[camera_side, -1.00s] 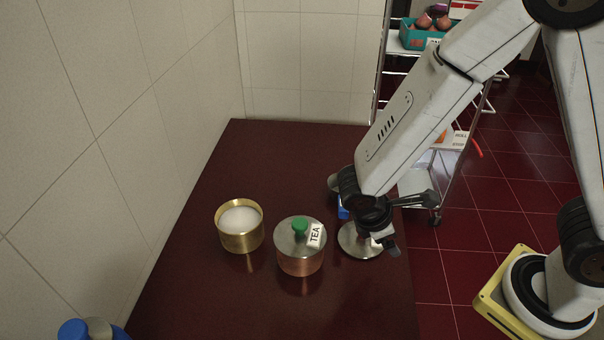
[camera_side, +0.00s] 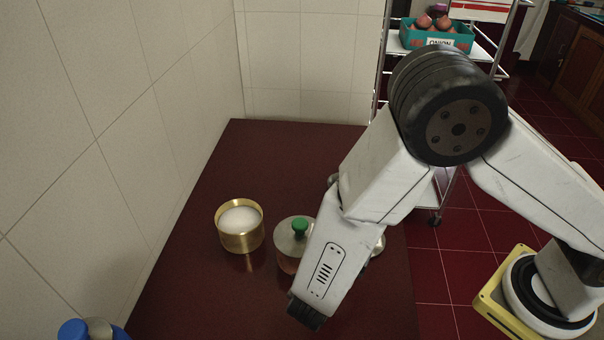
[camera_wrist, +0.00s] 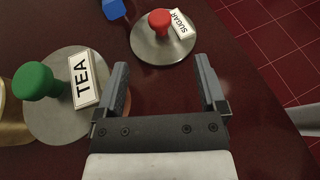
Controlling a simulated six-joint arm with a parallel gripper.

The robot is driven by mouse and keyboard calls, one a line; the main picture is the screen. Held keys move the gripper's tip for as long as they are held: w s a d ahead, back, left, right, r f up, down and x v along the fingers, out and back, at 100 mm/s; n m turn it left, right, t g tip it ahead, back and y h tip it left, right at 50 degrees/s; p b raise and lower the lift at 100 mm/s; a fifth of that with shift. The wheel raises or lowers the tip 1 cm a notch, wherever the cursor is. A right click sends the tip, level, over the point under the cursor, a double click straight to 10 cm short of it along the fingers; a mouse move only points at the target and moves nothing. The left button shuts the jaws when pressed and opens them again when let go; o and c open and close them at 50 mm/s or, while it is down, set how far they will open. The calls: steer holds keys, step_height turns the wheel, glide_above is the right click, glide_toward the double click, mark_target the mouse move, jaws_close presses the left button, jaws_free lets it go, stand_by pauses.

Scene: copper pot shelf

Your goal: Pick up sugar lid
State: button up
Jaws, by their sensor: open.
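The sugar lid (camera_wrist: 163,47) is a round steel disc with a red knob (camera_wrist: 159,20) and a white SUGAR label (camera_wrist: 181,22). It lies on the dark red table in the wrist view, beyond my gripper's fingertips. In the side view only an edge of the lid (camera_side: 378,246) shows beside my arm, which hides the rest. My gripper (camera_wrist: 162,75) is open and empty, with its two fingers apart and pointing toward the lid. The gripper itself is hidden behind my arm in the side view.
A copper TEA pot (camera_side: 289,262) with a green-knobbed lid (camera_wrist: 62,120) stands left of my gripper. An open brass pot of white contents (camera_side: 239,226) stands farther left. A blue object (camera_wrist: 114,9) lies near the sugar lid. The table (camera_side: 260,150) is clear at the back.

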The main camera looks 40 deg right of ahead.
steer(key=shift+x, duration=3.35)
steer(key=shift+s+f, duration=0.1)
steer(key=shift+x, duration=2.6)
jaws_close()
